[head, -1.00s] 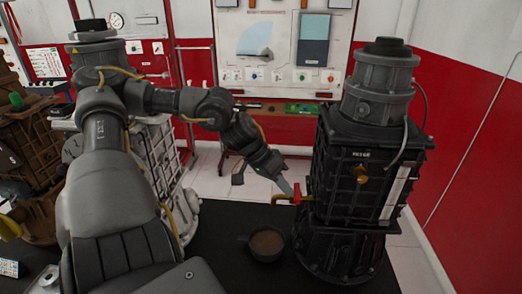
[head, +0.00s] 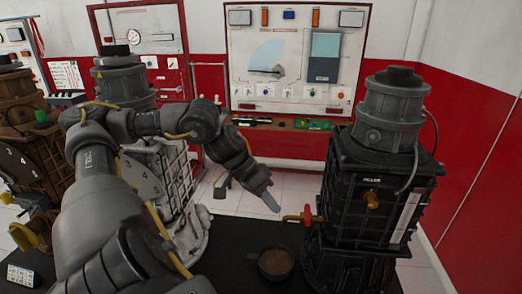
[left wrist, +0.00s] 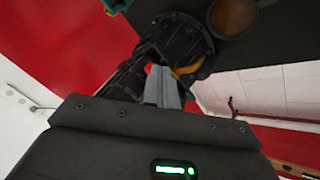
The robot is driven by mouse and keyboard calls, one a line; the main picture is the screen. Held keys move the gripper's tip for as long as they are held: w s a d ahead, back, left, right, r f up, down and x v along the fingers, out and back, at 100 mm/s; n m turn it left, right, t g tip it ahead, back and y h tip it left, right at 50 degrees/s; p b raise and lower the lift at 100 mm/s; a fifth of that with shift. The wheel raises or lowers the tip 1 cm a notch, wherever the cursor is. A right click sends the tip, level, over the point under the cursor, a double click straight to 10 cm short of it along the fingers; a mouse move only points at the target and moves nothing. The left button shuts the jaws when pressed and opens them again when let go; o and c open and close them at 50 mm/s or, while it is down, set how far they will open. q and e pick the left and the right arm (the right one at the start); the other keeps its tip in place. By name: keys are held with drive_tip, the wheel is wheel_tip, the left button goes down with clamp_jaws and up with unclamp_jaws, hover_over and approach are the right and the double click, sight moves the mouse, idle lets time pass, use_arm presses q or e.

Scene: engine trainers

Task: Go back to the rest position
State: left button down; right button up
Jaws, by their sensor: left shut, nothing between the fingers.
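My left gripper (head: 271,201) is shut and empty. It hangs in the air left of the black engine trainer (head: 372,200), a little above and left of the red tap handle (head: 301,216) on that trainer's side, with a small gap between them in the picture. In the left wrist view the closed fingers (left wrist: 163,86) point toward the dark trainer (left wrist: 185,38), with a yellow part (left wrist: 188,69) beside the tips. My right gripper does not show in either view.
A bowl of brown liquid (head: 275,263) stands on the dark table (head: 236,240) below my gripper. A grey trainer (head: 160,190) and a brown one (head: 28,150) stand to the left. A panel board (head: 295,95) stands behind.

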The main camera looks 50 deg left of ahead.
use_arm(q)
drive_tip(key=s+r, duration=0.1)
drive_tip(key=r, duration=0.1)
drive_tip(key=s+r+b, duration=0.1)
drive_tip(key=r, duration=0.1)
drive_tip(key=shift+s+a, duration=0.2)
drive_tip(key=shift+s, duration=0.2)
drive_tip(key=shift+f, duration=0.1)
drive_tip(key=shift+s, duration=0.1)
